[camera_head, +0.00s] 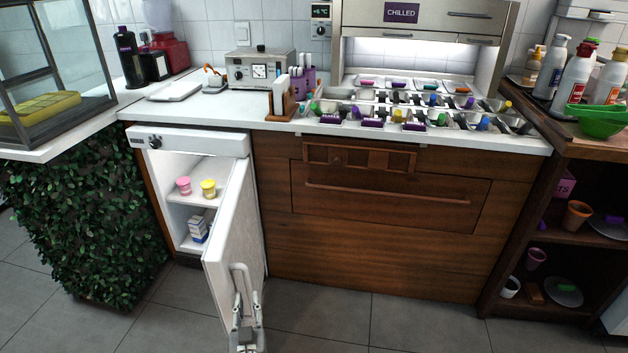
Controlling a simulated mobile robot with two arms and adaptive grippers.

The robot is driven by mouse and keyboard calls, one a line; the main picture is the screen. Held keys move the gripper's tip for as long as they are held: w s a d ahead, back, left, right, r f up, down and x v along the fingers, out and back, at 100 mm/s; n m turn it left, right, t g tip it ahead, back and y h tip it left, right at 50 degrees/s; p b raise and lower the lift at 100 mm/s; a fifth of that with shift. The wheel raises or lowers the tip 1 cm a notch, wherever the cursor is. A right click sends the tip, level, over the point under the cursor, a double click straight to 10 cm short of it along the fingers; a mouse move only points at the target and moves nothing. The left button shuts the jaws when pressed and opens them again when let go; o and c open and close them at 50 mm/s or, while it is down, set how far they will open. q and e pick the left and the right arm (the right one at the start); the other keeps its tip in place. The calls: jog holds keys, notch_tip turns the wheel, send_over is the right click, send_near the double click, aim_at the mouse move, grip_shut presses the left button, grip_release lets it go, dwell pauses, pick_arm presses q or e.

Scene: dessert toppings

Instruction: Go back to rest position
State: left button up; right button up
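My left gripper (247,298) is at the bottom of the head view, pointing up, in front of the open white fridge door (228,234). Its two fingers stand apart, with a visible gap between them. They are close to the lower end of the door handle (238,273); I cannot tell whether they touch it. My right gripper is not in view.
The small fridge stands open with a pink cup (184,186), a yellow cup (208,188) and a carton (198,229) inside. The wooden counter (400,235) is right of the door. The grey floor (410,325) in front is clear. A shelf unit (570,240) stands at right.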

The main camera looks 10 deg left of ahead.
pick_arm(q)
jog(key=s+d+f+m+g+h, duration=0.3)
jog(key=s+d+f+g+h, duration=0.1)
jog(key=s+f, duration=0.5)
jog(key=s+d+f+m+g+h, duration=0.4)
jog(key=s+f, duration=0.3)
jog(key=f, duration=0.5)
jog(key=s+a+f+g+y, duration=0.1)
jog(key=s+f+g, duration=0.2)
jog(key=s, duration=0.5)
jog(key=s+f+g, duration=0.3)
jog(key=s+g, duration=0.1)
jog(key=s, duration=0.5)
jog(key=s+a+r+p, duration=0.1)
jog(key=s+p, duration=0.6)
jog(key=s+a+r+p, duration=0.2)
jog(key=s+p, duration=0.4)
jog(key=p, duration=0.1)
jog(key=shift+s+r+g+y+p, duration=0.3)
jog(key=shift+s+g, duration=0.05)
jog(key=shift+g, duration=0.05)
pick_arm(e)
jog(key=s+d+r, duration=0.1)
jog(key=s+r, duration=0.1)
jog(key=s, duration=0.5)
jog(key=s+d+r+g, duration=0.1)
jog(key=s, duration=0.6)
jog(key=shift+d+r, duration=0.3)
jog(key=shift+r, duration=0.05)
